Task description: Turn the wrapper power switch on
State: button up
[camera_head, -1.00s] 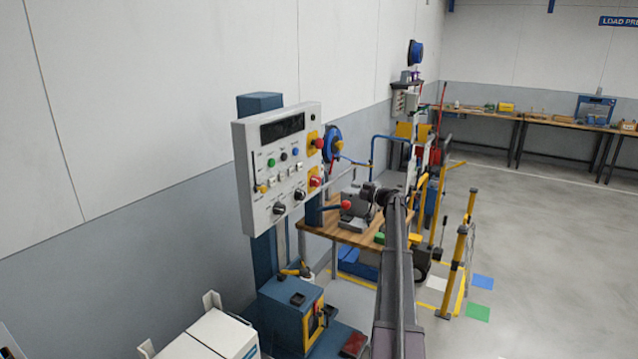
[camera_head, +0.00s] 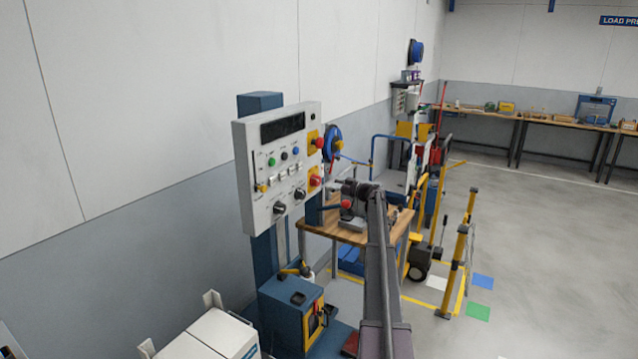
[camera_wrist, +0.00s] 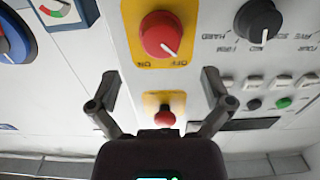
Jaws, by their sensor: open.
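The wrapper power switch is a red rotary knob (camera_wrist: 162,35) on a yellow plate, upside down at the top of the wrist view. Its white mark points to the OFF label, away from ON. In the head view the knob (camera_head: 315,181) sits low on the right edge of the grey control panel (camera_head: 250,205). My gripper (camera_wrist: 159,76) is open and empty, its two fingers spread below and to either side of the knob in the wrist view. I see no contact with the knob. In the head view the fingertips are hard to make out.
A red mushroom button (camera_wrist: 165,117) on yellow shows between my fingers. A black selector (camera_wrist: 258,20) is to the right, with several small buttons below. A blue-and-red dial (camera_wrist: 12,38) is at left. A wooden table (camera_head: 345,236) with a grey machine stands behind my arm.

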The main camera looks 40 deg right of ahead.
aim_at(319, 181)
jog(key=shift+x, duration=3.2)
jog(key=shift+c, duration=0.2)
jog(key=c, duration=1)
jog(key=shift+c, duration=0.5)
